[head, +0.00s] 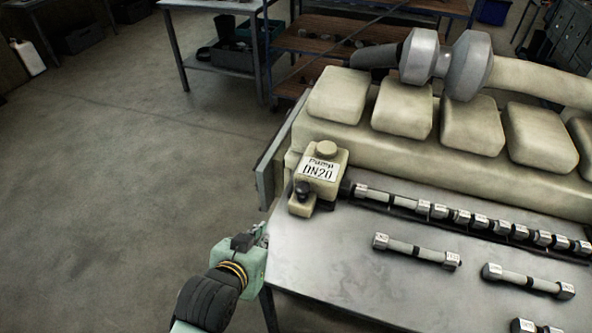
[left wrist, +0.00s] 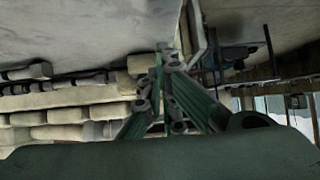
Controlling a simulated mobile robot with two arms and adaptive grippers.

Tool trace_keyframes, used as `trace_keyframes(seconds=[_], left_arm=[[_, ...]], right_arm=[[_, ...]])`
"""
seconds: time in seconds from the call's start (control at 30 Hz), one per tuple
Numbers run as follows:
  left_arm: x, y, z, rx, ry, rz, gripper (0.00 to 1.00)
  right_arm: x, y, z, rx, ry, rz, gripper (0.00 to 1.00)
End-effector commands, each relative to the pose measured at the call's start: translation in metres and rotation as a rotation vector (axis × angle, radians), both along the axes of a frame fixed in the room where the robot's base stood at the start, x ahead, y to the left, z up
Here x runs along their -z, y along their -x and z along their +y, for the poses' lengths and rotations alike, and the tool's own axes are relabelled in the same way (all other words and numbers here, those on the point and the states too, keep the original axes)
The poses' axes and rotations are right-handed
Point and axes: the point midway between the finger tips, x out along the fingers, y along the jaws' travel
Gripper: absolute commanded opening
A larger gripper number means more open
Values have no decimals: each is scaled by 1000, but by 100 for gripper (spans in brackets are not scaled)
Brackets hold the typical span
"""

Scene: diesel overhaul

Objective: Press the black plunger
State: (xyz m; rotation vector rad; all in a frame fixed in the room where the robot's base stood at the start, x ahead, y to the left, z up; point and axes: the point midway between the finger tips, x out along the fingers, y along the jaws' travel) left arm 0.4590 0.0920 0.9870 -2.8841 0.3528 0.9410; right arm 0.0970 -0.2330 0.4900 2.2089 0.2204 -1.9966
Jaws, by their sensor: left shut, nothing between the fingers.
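The cream pump (head: 327,158), labelled "Pump DN20", stands at the left end of the engine on the metal table. The black plunger (head: 303,189) is a small dark knob on the pump's low front-left part. My left gripper (head: 263,230) is shut and empty at the table's left edge, in front of and left of the plunger, apart from it. In the left wrist view its shut fingers (left wrist: 165,50) point towards the far end, beside a cream block that may be the pump (left wrist: 140,63). I cannot make out the plunger there. My right gripper is not in view.
The metal table (head: 330,260) is bare in front of the pump. A row of dark and silver parts (head: 450,214) runs right from the pump, with loose shafts (head: 416,250) nearer. The cream engine block (head: 450,150) stands behind. Open floor (head: 120,190) lies left.

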Motion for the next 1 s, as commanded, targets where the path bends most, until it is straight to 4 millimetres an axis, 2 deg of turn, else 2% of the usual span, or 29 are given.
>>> trace_keyframes(seconds=[0.03, 0.1, 0.2, 0.3, 0.43, 0.77, 1.0], left_arm=[[-24, -16, -15, 15, 21, -81, 0], [-52, -32, -32, 34, 45, -176, 0], [-84, -45, -51, 57, 72, -278, 0], [-103, -52, -61, 68, 88, -338, 0], [-110, -54, -65, 73, 95, -360, 0], [-109, -56, -65, 73, 93, -358, 0], [-103, -82, -73, 73, 91, -358, 0]], right_arm=[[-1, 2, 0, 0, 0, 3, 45], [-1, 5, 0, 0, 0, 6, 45], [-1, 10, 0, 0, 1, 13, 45], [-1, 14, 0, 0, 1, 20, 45], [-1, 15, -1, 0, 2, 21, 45], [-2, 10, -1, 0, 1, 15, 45], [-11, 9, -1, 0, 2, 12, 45]])
